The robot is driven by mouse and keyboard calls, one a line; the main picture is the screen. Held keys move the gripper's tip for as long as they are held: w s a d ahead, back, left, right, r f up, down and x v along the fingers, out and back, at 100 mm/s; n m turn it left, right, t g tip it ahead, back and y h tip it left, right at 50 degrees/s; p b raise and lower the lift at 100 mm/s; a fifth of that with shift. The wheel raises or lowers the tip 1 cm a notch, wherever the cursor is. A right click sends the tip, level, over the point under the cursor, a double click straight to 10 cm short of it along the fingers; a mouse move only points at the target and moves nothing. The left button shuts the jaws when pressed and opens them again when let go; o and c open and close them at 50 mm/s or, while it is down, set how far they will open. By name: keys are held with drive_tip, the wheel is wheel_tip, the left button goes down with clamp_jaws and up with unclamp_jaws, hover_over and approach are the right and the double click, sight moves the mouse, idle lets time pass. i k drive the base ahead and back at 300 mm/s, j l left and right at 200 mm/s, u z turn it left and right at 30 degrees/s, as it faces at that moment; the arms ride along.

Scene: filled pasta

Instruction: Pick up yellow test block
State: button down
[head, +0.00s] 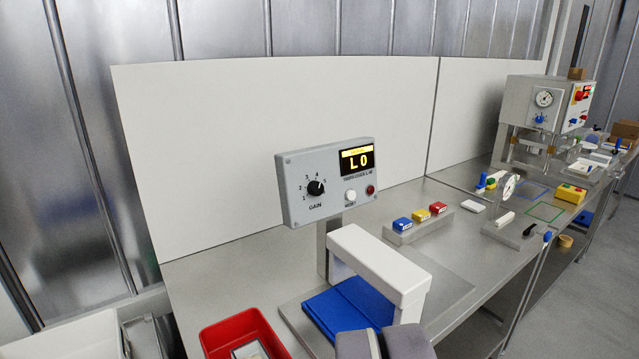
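The yellow test block (422,215) is small. It sits in the middle of a grey holder (405,237) on the steel bench, between a blue block (402,224) and a red block (438,208). All three have pale labels on their front faces. The yellow block's top and front show, and nothing covers it.
A white arch (378,262) over a blue belt (345,312) stands in front, left of the holder. Behind it is a control box (330,182) reading "L0". A red bin (240,328) is at lower left. A gauge stand (509,188) stands right of the holder.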

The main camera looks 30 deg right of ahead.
sight(421, 216)
drive_tip(key=z, duration=1.5)
drive_tip(key=i+l, duration=1.5)
drive_tip(key=i, duration=0.2)
